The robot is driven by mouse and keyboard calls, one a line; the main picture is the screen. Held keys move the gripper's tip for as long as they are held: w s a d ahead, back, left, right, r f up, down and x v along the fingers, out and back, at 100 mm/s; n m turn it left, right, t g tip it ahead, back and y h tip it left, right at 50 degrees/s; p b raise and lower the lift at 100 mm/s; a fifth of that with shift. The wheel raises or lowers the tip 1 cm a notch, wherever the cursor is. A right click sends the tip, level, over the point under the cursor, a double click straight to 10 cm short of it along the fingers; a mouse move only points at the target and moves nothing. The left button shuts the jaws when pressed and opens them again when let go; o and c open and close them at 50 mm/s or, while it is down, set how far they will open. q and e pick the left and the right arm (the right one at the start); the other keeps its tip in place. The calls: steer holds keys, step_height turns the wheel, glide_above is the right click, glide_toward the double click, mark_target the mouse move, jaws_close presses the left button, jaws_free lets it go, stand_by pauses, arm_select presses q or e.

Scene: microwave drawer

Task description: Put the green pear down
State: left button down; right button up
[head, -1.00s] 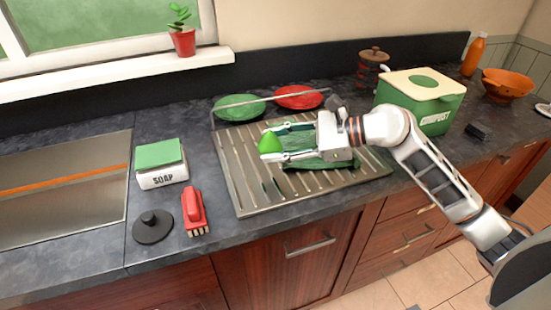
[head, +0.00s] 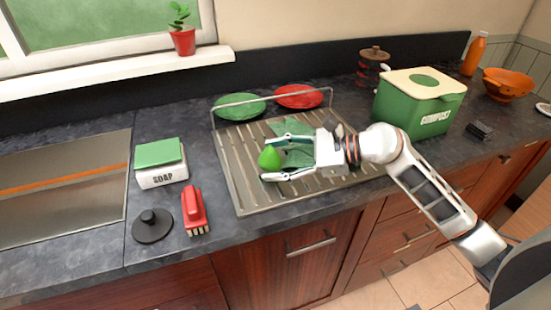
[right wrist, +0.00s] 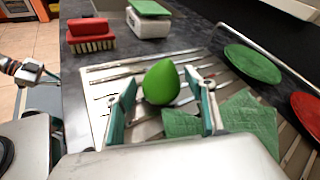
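The green pear (head: 270,158) sits on the ribbed metal drainboard (head: 240,190), near its left part. My right gripper (head: 268,160) is low over the drainboard, with its fingers spread on either side of the pear. In the right wrist view, the pear (right wrist: 162,84) stands upright with its tip up, and gaps show between it and both fingers. A green cloth (head: 298,158) lies under the right gripper. At the left edge of the right wrist view, a white part that looks like my left gripper (right wrist: 32,74) shows; its fingers are not clear.
A soap box (head: 161,164), red brush (head: 194,211) and black stopper (head: 152,226) lie to the left. A green compost bin (head: 418,104) stands to the right.

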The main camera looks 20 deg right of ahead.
steer(key=shift+r, duration=0.2)
steer(key=b+v, duration=0.1)
steer(key=v, duration=1)
steer(key=shift+d+f+b, duration=0.1)
steer(key=shift+f+b, duration=0.05)
steer(key=shift+b, duration=0.2)
steer(key=shift+s+d+r, duration=0.25)
steer(key=shift+d+r, duration=0.05)
